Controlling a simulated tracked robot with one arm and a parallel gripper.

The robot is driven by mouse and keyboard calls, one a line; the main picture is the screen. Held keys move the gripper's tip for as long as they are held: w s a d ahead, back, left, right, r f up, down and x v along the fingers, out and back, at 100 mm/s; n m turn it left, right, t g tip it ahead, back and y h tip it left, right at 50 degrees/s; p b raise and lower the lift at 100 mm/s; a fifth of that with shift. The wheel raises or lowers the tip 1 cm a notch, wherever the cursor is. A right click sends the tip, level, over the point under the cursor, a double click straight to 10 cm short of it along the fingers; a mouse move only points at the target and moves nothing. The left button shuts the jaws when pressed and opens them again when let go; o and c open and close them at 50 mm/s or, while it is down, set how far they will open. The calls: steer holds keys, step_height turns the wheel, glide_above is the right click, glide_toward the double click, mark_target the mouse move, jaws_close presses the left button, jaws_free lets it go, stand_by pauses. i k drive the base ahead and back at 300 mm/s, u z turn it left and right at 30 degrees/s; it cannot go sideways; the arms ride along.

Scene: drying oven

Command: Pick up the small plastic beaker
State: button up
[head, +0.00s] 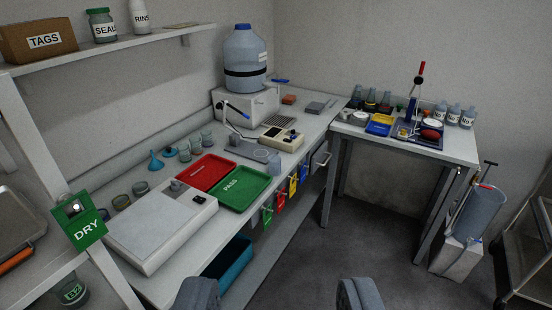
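Two small translucent cups stand on the bench around a grey plate, one (261,155) at its front and one (275,166) close beside it by the front edge. Several tinted beakers (196,145) stand in a row behind the red tray. I cannot tell from this view which of these is the small plastic beaker. My gripper (278,294) shows at the bottom edge, its two dark grey fingers wide apart with nothing between them. It is in the foreground, well apart from the cups.
Red (206,172) and green (243,187) trays lie beside the cups. A white flat instrument (162,226) is at the near left. A large blue carboy (245,60) stands behind. Coloured tags (280,203) hang at the front edge. Open floor (330,250) lies right of the bench.

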mark_target(275, 166)
steer(key=z, duration=0.2)
steer(key=i, duration=2)
steer(key=u, duration=0.4)
